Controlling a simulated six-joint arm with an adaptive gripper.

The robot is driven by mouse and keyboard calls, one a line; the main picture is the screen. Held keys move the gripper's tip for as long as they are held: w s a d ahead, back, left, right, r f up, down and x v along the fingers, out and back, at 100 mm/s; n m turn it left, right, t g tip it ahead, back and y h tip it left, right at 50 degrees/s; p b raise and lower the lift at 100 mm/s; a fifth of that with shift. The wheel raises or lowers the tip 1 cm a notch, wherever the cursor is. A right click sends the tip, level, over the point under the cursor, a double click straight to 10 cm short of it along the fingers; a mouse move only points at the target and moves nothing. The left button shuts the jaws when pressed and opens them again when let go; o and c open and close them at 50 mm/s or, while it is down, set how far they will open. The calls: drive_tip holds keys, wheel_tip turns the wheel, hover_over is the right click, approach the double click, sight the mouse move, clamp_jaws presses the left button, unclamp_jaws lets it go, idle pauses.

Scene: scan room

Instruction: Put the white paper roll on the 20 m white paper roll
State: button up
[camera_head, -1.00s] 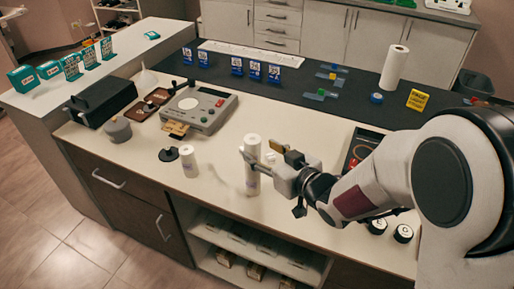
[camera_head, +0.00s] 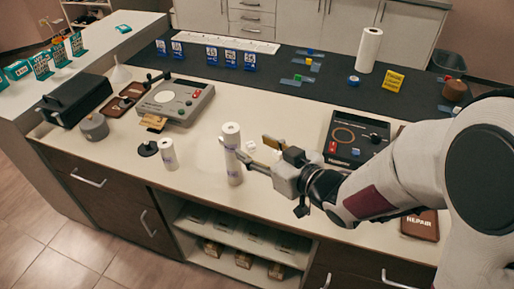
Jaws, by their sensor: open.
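Two white paper rolls stand as an upright stack on the cream counter. The upper roll (camera_head: 231,135) rests on the lower roll (camera_head: 234,174), which carries faint bluish print. The join is partly hidden by a finger, and I cannot read a 20 m label. My gripper (camera_head: 257,149) is open and empty, just right of the stack. One fingertip overlaps the stack's right edge in the picture; I cannot tell whether it touches. A similar short white roll (camera_head: 168,156) with bluish print stands to the left, apart from the stack.
A grey device (camera_head: 178,101) and a black holder (camera_head: 147,149) are left on the counter. A black panel (camera_head: 355,138) is right, behind my arm. A taller white roll (camera_head: 369,50) stands on the dark mat. Counter around the stack is mostly clear.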

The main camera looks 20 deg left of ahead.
drive_tip(key=shift+w+d, duration=0.1)
idle(0.5)
drive_tip(key=d+r+m+t+h, duration=0.1)
drive_tip(key=d+r+m+h, duration=0.15)
drive_tip(key=d, duration=0.55)
drive_tip(key=d+r+m+t+h, duration=0.15)
drive_tip(key=d+h, duration=0.25)
drive_tip(key=d, duration=0.4)
drive_tip(key=d+r+m+h, duration=0.2)
drive_tip(key=d+h, duration=0.1)
drive_tip(key=d, duration=0.6)
drive_tip(key=s+d+m+g+h, duration=0.1)
drive_tip(key=s+d, duration=0.4)
drive_tip(key=s, duration=0.6)
drive_tip(key=s+d+m+g+h, duration=0.1)
drive_tip(key=s+d+m+g, duration=0.3)
drive_tip(key=s, duration=0.6)
drive_tip(key=shift+s+d+h, duration=0.35)
drive_tip(key=shift+d, duration=0.2)
drive_tip(key=shift+r, duration=0.1)
